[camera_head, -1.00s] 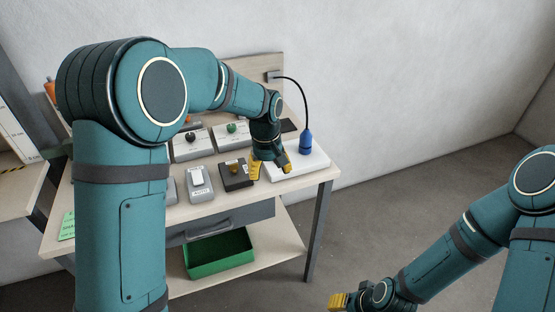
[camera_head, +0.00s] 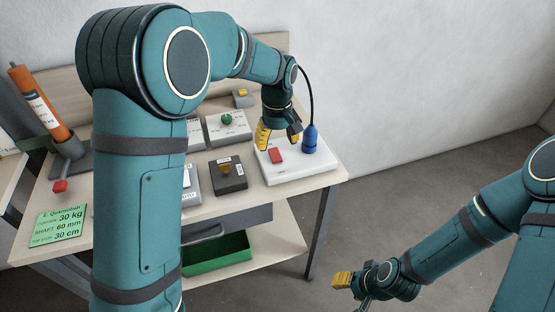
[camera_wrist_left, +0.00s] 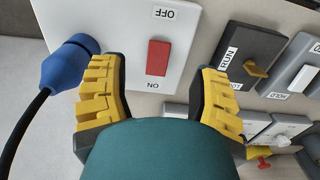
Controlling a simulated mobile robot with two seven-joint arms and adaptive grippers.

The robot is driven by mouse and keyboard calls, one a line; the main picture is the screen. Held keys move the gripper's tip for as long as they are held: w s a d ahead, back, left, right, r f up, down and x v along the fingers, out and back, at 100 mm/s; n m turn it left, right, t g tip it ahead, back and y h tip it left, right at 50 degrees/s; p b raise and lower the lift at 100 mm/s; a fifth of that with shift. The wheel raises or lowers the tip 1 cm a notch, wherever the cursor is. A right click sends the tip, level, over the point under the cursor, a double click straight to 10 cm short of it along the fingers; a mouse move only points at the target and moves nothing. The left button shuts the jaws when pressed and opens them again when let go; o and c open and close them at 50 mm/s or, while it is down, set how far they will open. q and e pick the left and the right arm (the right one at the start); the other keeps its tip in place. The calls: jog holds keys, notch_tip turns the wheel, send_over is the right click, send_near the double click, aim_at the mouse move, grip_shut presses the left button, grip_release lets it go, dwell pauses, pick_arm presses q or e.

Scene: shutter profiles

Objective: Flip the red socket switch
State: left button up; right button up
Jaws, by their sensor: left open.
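The red switch (camera_head: 275,156) is a small red rocker on a white socket panel (camera_head: 302,172) at the right end of the workbench. In the left wrist view the red switch (camera_wrist_left: 158,58) lies between my finger pads, with OFF at one end and ON at the other. My left gripper (camera_head: 279,137) is over the panel, just behind the switch in the head view. It is open and empty, its yellow fingers (camera_wrist_left: 158,98) apart. I cannot tell whether it touches the panel. My right gripper (camera_head: 352,283) hangs over the floor at lower right; its jaw opening is unclear.
A blue plug (camera_head: 310,140) with a black cable stands on the panel's right side. A dark box with a yellow-brown knob (camera_head: 228,174) sits left of the panel. A green-button box (camera_head: 228,126) is behind it. A green bin (camera_head: 215,254) is on the lower shelf.

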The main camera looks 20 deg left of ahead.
aim_at(277, 160)
pick_arm(q)
notch_tip(277, 160, down, 6)
jog(key=shift+f+b, duration=0.25)
jog(key=shift+b, duration=0.4)
